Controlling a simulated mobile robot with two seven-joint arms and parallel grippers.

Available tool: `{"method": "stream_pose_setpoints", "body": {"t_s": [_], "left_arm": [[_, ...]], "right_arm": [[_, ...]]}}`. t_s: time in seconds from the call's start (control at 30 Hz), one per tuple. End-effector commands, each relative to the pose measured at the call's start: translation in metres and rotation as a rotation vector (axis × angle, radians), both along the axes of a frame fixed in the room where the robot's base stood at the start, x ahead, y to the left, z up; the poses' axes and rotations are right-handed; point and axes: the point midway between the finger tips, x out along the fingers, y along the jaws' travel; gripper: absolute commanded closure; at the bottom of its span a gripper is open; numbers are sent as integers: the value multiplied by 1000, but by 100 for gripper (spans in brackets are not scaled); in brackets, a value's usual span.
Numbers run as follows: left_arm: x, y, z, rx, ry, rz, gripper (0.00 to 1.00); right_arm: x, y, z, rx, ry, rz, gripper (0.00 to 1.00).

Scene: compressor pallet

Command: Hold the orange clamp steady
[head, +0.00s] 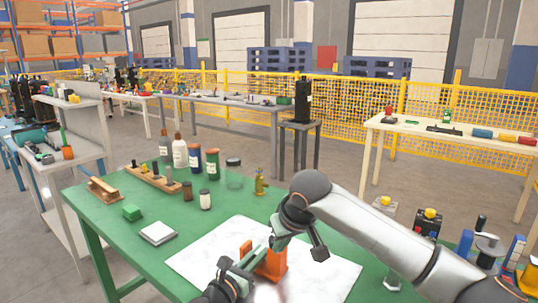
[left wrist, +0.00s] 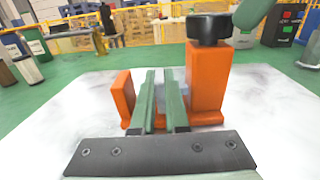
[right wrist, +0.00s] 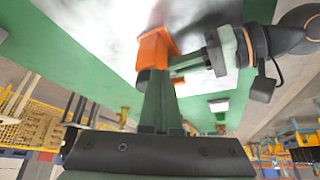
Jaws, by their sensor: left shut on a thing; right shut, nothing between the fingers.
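The orange clamp (head: 272,264) stands on a white sheet on the green table, partly hidden by my grippers in the head view. In the left wrist view its orange block (left wrist: 206,82) carries a black knob (left wrist: 209,28), with a lower orange post to the left. My left gripper (head: 256,256) is shut on the clamp, its green fingers (left wrist: 162,98) between the two uprights. My right gripper (head: 277,243) is shut and empty, close above the clamp. In the right wrist view its fingers (right wrist: 160,98) point at the clamp (right wrist: 154,50); I cannot tell whether they touch.
The white sheet (head: 205,262) lies under the clamp. Several bottles and jars (head: 196,156), a wooden block rack (head: 152,179), a green block (head: 132,212) and a grey-white square pad (head: 158,232) stand behind and left. Knobbed parts (head: 430,220) are at right, beyond my right arm.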

Motion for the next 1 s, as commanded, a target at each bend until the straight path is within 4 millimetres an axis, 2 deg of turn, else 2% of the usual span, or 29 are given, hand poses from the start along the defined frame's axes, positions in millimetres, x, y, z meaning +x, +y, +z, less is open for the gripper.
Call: {"method": "stream_pose_setpoints", "body": {"t_s": [1.0], "left_arm": [[-1, -1, 0, 0, 0, -3, 100]], "right_arm": [[9, -22, -1, 0, -1, -1, 100]]}}
